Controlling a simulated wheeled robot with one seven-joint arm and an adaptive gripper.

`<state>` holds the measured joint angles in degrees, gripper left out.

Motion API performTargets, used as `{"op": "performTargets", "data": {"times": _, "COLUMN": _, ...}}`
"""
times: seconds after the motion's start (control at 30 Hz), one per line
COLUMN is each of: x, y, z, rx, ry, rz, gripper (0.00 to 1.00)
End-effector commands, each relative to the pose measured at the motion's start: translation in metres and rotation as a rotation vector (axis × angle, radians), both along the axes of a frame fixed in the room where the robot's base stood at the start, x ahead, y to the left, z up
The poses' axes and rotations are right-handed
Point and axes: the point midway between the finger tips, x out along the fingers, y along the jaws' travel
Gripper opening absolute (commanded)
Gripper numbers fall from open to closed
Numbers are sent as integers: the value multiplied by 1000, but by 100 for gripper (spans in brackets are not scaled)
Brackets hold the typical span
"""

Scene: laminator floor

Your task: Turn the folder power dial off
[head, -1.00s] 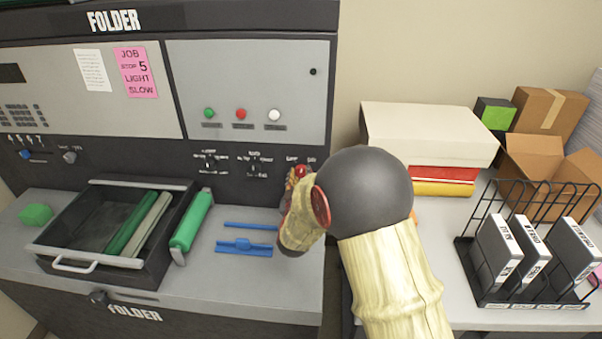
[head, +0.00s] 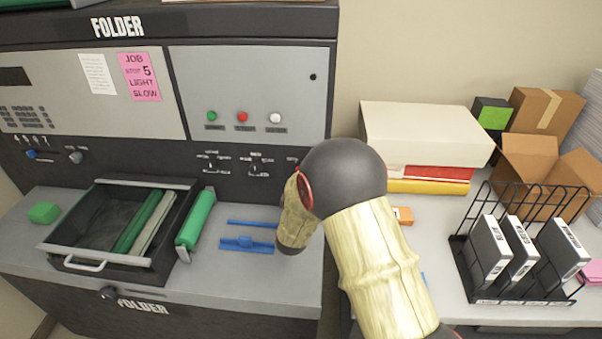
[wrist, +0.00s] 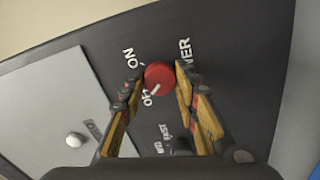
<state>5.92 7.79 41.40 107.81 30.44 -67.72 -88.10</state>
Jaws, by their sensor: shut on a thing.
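The red power dial (wrist: 158,74) sits on the dark panel of the folder (head: 255,85), among printed ON, OFF and POWER labels. In the wrist view its white pointer mark lies on the side by the OFF label. My gripper (wrist: 156,84) has its yellow-and-black fingers on both sides of the dial and is shut on it. In the head view my arm hides the dial and the fingertips.
Green (head: 212,116), red (head: 242,117) and white (head: 275,118) buttons sit on the grey panel. An open black drawer (head: 165,240) and a blue tool (head: 246,246) lie below. A wire rack (head: 520,303) with binders and stacked boxes stand at right.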

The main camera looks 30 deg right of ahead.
Motion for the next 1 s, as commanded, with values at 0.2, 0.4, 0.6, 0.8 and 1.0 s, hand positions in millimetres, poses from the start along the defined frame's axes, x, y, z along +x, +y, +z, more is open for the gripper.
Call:
{"op": "performTargets", "data": {"times": 0.2, "x": 1, "y": 1, "z": 0, "rx": -56, "ry": 37, "rz": 2, "gripper": 5}}
{"op": "performTargets", "data": {"times": 0.4, "x": 1, "y": 1, "z": 0, "rx": -75, "ry": 50, "rz": 2, "gripper": 6}}
{"op": "performTargets", "data": {"times": 0.6, "x": 0, "y": 1, "z": -1, "rx": -75, "ry": 51, "rz": 2, "gripper": 5}}
{"op": "performTargets", "data": {"times": 0.8, "x": 0, "y": 1, "z": -1, "rx": -75, "ry": 52, "rz": 3, "gripper": 34}}
{"op": "performTargets", "data": {"times": 1.0, "x": 0, "y": 1, "z": -1, "rx": -74, "ry": 51, "rz": 1, "gripper": 45}}
